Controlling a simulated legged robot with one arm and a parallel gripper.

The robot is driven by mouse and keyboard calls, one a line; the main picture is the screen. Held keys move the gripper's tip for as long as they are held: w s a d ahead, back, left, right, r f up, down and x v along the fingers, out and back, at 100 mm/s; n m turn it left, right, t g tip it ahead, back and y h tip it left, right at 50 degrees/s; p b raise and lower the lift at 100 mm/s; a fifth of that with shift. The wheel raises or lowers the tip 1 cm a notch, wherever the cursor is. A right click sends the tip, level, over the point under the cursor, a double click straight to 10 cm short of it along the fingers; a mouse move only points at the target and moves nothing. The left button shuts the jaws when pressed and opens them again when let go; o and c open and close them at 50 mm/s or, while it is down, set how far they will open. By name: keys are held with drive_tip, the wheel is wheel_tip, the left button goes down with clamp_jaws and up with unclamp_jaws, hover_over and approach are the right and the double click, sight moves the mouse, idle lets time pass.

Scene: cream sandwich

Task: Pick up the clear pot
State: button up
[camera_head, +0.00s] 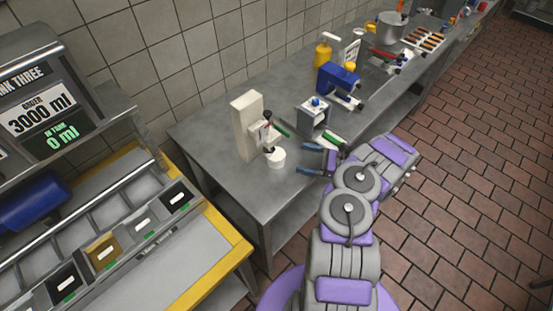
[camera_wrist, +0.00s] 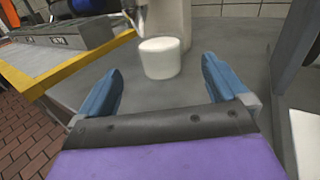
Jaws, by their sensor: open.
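A small round pot (camera_head: 277,158) stands upright on the grey metal table, below the spout of a cream-coloured dispenser (camera_head: 246,124). It looks white rather than see-through; it is the only pot-like thing near my gripper. My gripper (camera_head: 304,158) is open and empty, just to the right of the pot, with its blue fingers pointing at it. In the wrist view the pot (camera_wrist: 160,58) is ahead, centred between the two spread fingers (camera_wrist: 160,68) and apart from both.
A grey dispenser with a blue knob (camera_head: 316,117) and a blue machine (camera_head: 338,82) stand further back on the table (camera_head: 205,130). A yellow bottle (camera_head: 323,53) and a steel pot (camera_head: 391,28) stand beyond. A yellow-edged counter (camera_head: 228,239) is at the left.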

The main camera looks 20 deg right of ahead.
sight(274, 153)
drive_tip(key=x, duration=0.6)
drive_tip(key=shift+a, duration=0.5)
drive_tip(key=shift+w+a+b, duration=0.1)
drive_tip(key=shift+w+b, duration=0.25)
drive_tip(key=shift+w, duration=0.15)
drive_tip(key=x, duration=0.5)
drive_tip(key=shift+s+a+r+b, duration=0.1)
drive_tip(key=shift+s+a+b, duration=0.05)
drive_tip(key=shift+a+b, duration=0.2)
drive_tip(key=shift+d, duration=0.55)
drive_tip(key=c, duration=0.4)
drive_tip(key=shift+a, duration=0.3)
drive_tip(key=c, duration=0.6)
drive_tip(key=shift+c, duration=0.2)
drive_tip(key=shift+d, duration=0.15)
drive_tip(key=shift+s, duration=0.1)
